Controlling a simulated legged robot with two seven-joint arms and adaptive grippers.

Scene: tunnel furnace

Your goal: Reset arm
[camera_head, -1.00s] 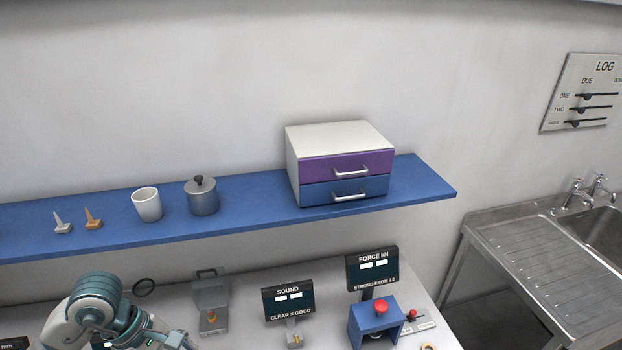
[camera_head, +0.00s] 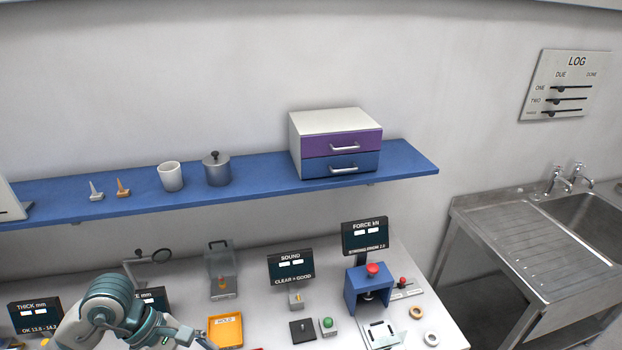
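My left arm (camera_head: 112,310) shows at the lower left of the head view, bent over the white bench. Its gripper runs out of view at the bottom edge, so its fingers cannot be seen. My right arm and gripper are not in the picture.
The white bench holds an orange tray (camera_head: 226,331), a sound display (camera_head: 291,266), a force display (camera_head: 365,237), a blue press (camera_head: 353,291) with a red button and two rings. Above it, a blue shelf (camera_head: 262,187) carries a drawer box (camera_head: 336,121), cup and pot. A sink (camera_head: 590,225) stands right.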

